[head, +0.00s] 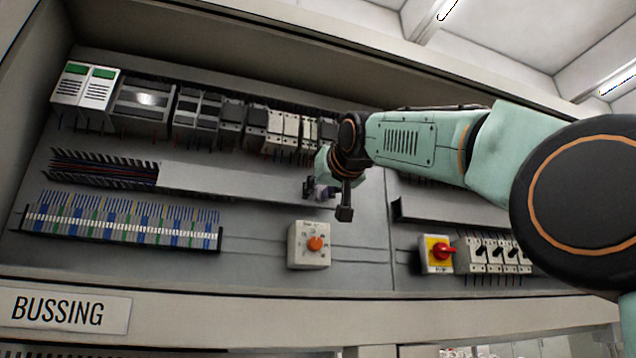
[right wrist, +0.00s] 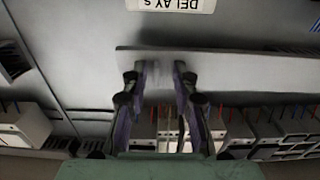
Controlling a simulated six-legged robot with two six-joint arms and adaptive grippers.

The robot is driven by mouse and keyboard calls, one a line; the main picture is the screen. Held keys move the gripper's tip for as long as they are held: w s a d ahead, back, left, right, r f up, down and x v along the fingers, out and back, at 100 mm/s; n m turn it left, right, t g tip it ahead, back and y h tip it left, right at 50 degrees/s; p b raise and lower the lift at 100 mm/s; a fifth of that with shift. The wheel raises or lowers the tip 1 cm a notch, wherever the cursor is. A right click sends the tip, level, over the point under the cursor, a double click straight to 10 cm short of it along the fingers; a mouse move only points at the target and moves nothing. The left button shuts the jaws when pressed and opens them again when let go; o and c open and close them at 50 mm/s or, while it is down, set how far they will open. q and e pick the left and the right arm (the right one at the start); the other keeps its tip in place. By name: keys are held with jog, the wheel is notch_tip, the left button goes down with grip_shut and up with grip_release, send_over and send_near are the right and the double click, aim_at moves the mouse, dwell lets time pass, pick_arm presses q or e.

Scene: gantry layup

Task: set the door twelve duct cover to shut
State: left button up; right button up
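The duct cover (head: 225,182) is a long plain grey strip on the panel's middle wiring duct. The duct's left part (head: 100,168) is uncovered, showing black slotted walls and dark red and blue wires. My right gripper (head: 328,190) is at the cover's right end in the head view, partly hidden by its own wrist. In the right wrist view the cover (right wrist: 240,64) runs across the top, and the right gripper's fingers (right wrist: 160,72) stand apart over it with nothing visible between them. Contact with the cover cannot be told. My left gripper is not in view.
A row of modules (head: 200,112) lies above the duct and a terminal strip (head: 120,225) below it. Another duct (head: 445,212) is at right.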

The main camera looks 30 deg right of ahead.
jog(key=shift+s+d+r, duration=0.1)
jog(key=shift+s+d, duration=0.05)
jog(key=shift+s, duration=0.15)
jog(key=shift+s+d, duration=0.2)
jog(key=shift+d, duration=0.05)
jog(key=shift+w+a, duration=0.3)
jog(key=shift+w, duration=0.3)
jog(key=c, duration=0.4)
grip_shut()
jog(key=shift+s, duration=0.1)
jog(key=shift+d, duration=0.15)
